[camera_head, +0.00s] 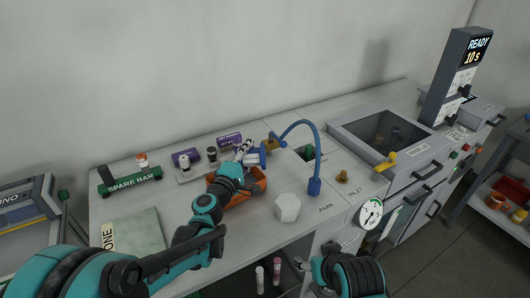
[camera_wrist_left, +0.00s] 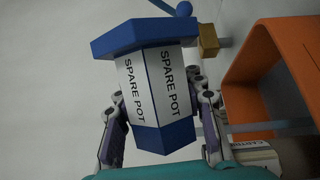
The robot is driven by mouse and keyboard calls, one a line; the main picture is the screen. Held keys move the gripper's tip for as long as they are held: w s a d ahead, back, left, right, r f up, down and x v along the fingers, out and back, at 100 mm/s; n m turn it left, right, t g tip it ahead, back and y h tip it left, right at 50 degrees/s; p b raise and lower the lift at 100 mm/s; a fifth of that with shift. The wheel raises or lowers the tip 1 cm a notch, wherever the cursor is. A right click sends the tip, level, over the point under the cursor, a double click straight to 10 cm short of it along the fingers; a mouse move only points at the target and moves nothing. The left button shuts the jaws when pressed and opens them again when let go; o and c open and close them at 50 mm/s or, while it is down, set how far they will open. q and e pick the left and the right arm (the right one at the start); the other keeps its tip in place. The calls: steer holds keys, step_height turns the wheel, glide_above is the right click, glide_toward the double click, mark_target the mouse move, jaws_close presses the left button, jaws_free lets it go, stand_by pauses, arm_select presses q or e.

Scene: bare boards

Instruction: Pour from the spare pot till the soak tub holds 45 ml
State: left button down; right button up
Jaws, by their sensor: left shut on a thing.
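The spare pot (camera_wrist_left: 148,88) is a blue and white faceted vessel with a wide blue rim and "SPARE POT" labels. My left gripper (camera_wrist_left: 160,122) is shut on it, one finger on each side. In the head view the pot (camera_head: 253,158) is held beside the orange open box (camera_head: 260,187), partly behind my left gripper (camera_head: 246,162). I cannot read a soak tub label or see any liquid level. The orange box (camera_wrist_left: 268,65) is close at the right in the wrist view. My right gripper (camera_head: 318,268) is low in the head view, its fingers unclear.
A white faceted block (camera_head: 288,207) stands on the worktop right of the box. A blue hooked pipe (camera_head: 316,150) rises behind it. A machine reads "READY 10 s" (camera_head: 474,50).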

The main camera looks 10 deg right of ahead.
arm_select(q)
steer(key=shift+a+n, duration=0.1)
steer(key=shift+n, duration=0.3)
stand_by(0.6)
steer(key=shift+d+r+m+g+p, duration=0.15)
steer(key=shift+m+p, duration=0.3)
steer(key=shift+m, duration=0.15)
steer(key=shift+d+r+m+g+p, duration=0.1)
steer(key=shift+m+g+p, duration=0.05)
steer(key=shift+m+p, duration=0.4)
steer(key=shift+m, duration=0.35)
steer(key=shift+f+y, duration=0.15)
steer(key=shift+y, duration=0.15)
steer(key=shift+d, duration=0.1)
